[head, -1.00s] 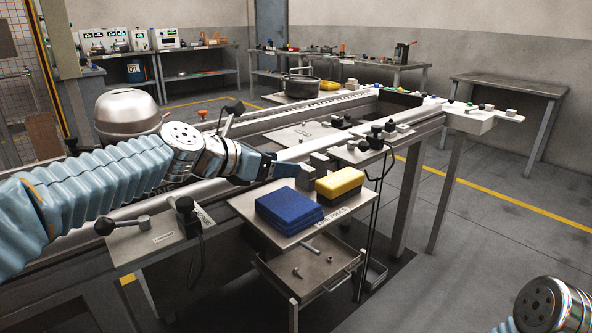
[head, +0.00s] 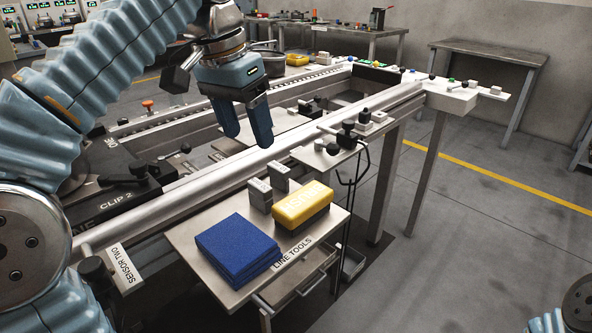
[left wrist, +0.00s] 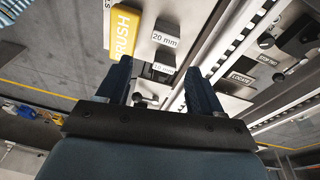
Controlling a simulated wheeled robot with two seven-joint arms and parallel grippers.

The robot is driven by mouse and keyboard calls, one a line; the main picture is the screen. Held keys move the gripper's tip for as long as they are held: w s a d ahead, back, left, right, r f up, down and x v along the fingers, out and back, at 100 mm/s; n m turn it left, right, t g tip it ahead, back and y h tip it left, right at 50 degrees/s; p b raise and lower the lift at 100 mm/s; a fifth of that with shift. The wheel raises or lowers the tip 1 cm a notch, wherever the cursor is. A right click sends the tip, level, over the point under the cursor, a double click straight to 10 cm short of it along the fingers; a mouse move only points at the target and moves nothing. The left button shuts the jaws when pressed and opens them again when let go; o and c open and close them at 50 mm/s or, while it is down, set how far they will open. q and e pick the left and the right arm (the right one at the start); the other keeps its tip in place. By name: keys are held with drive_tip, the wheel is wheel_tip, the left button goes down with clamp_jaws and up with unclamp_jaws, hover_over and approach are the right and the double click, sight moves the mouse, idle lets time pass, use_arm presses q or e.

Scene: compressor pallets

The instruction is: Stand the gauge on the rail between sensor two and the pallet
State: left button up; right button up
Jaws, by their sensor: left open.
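Two grey gauge blocks stand on the line tools shelf (head: 200,230): a front one (head: 260,194) and a back one (head: 278,177). In the left wrist view they are labelled 20 mm (left wrist: 165,45) and 10 mm (left wrist: 163,70). My left gripper (head: 243,126) is open and empty, pointing down above the rail (head: 215,182), behind and above the blocks. In the left wrist view its fingers (left wrist: 163,90) are spread, with the 10 mm block just beyond them. Dark CLIP 2 hardware (head: 118,198) lies inside the rail.
A yellow brush (head: 303,204) and a blue pad stack (head: 238,250) sit on the shelf beside the blocks. A second sensor bracket (head: 330,150) with knobs stands along the rail to the right.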

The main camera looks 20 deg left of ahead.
use_arm(q)
drive_tip(key=m, duration=0.1)
drive_tip(key=b, duration=0.3)
hover_over(260, 184)
drive_tip(key=shift+g+y, duration=0.3)
drive_tip(key=shift+y, duration=0.1)
drive_tip(key=f, duration=0.4)
drive_tip(key=a+f, duration=0.1)
drive_tip(key=f, duration=0.1)
drive_tip(key=shift+s+f, duration=0.35)
drive_tip(key=shift+s, duration=0.05)
drive_tip(key=f, duration=0.2)
drive_tip(key=f+b, duration=0.1)
drive_tip(key=f, duration=0.1)
drive_tip(key=f+b, duration=0.1)
drive_tip(key=f, duration=0.1)
drive_tip(key=shift+w+d+f, duration=0.1)
drive_tip(key=shift+w+d, duration=0.25)
drive_tip(key=shift+d, duration=0.05)
drive_tip(key=c, duration=1.1)
drive_tip(key=shift+r, duration=0.2)
drive_tip(key=shift+c, duration=0.5)
use_arm(e)
drive_tip(key=f, duration=0.3)
drive_tip(key=w+d+f, duration=0.1)
drive_tip(key=shift+d+f, duration=0.1)
drive_tip(key=shift+f, duration=0.15)
